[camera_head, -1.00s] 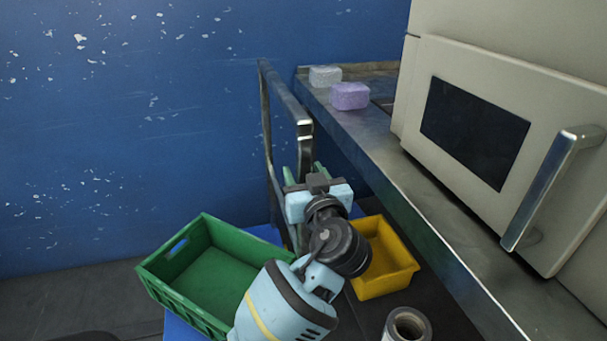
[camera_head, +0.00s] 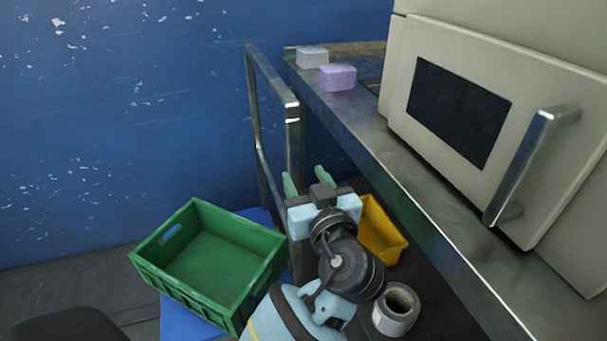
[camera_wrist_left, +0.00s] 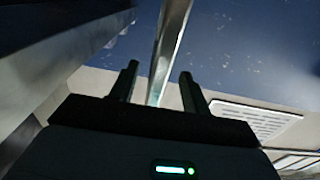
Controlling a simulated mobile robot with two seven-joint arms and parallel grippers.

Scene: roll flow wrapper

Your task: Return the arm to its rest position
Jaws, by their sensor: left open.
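My left arm, light blue and black, rises from the bottom of the head view. Its gripper (camera_head: 304,181) has two green fingers, spread apart with nothing seen between them. It is in front of the metal cart rail, right of the green crate and left of the yellow bin. In the left wrist view the gripper (camera_wrist_left: 158,85) shows two dark upright fingers with a wide gap. A metal post stands behind that gap. My right gripper is not in view.
A roll (camera_head: 396,309) stands at the bottom. A steel shelf (camera_head: 372,137) carries a purple block (camera_head: 337,78), a grey block (camera_head: 312,57) and a beige machine (camera_head: 460,105). A metal rail (camera_head: 292,140) stands close behind the gripper.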

